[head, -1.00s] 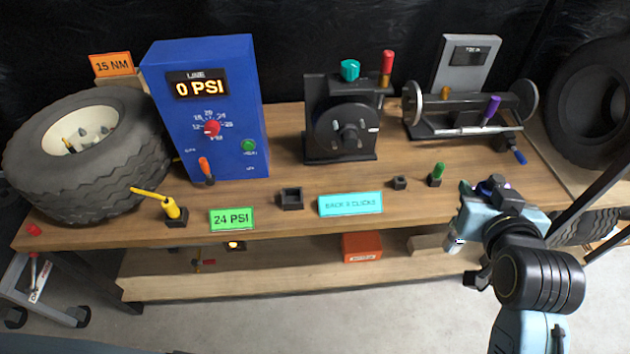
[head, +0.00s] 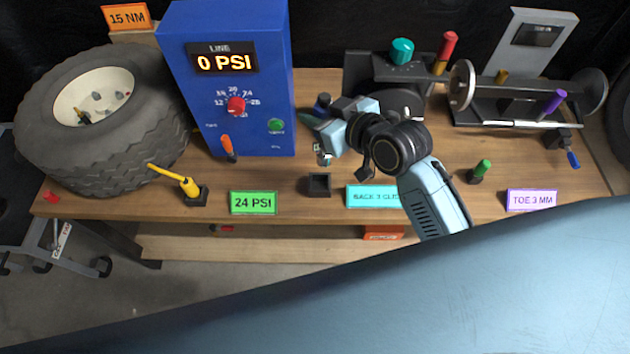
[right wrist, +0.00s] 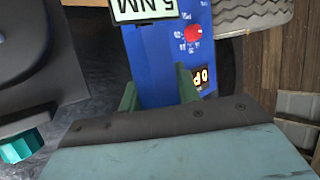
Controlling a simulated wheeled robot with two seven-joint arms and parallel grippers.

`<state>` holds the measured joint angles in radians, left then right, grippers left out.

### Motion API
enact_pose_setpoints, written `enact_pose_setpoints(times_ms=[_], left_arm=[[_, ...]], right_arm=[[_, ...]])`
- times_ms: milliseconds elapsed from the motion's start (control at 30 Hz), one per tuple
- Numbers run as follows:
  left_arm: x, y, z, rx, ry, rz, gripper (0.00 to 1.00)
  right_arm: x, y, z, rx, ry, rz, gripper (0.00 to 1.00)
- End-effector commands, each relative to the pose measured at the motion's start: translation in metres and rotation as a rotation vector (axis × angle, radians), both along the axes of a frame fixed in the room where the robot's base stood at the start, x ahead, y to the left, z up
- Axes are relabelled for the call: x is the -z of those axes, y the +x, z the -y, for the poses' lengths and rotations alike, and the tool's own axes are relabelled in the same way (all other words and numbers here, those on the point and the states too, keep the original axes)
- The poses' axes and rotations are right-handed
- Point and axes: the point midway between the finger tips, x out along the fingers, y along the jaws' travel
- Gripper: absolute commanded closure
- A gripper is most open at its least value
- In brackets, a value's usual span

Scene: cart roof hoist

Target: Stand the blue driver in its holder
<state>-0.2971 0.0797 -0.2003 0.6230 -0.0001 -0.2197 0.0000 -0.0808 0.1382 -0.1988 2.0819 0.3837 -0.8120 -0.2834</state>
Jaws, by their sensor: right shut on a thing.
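My right gripper (head: 325,130) is above the bench in front of the blue gauge box, shut on the blue driver. The driver's dark blue end (head: 322,100) sticks out above the jaws, and a small silver tip (head: 322,155) shows below them. My arm hides part of it. In the right wrist view, blue (right wrist: 152,75) shows between the green fingers; I cannot tell driver from box there. An empty black square holder (head: 319,184) stands on the bench just below the tip, apart from it. My left gripper is not in view.
The blue gauge box (head: 235,130) reads 0 PSI. Signs 24 PSI (head: 253,203) and BACK 3 CLICKS (head: 373,197) lie along the front. A tyre (head: 105,130) stands left.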

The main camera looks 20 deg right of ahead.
Motion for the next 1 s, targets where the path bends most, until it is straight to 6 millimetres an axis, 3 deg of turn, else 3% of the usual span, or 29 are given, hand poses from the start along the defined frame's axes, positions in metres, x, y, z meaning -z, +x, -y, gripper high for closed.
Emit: enact_pose_setpoints(times_ms=[300, 533, 1000], left_arm=[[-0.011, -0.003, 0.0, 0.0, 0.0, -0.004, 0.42], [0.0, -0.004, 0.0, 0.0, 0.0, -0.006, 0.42], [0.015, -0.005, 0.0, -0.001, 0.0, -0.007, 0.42]], right_arm=[[0.032, 0.01, -0.006, -0.16, 0.018, -0.016, 0.99], [0.076, 0.01, -0.006, -0.165, 0.023, -0.022, 0.99], [0.133, 0.008, -0.006, -0.165, 0.018, -0.027, 1.0]])
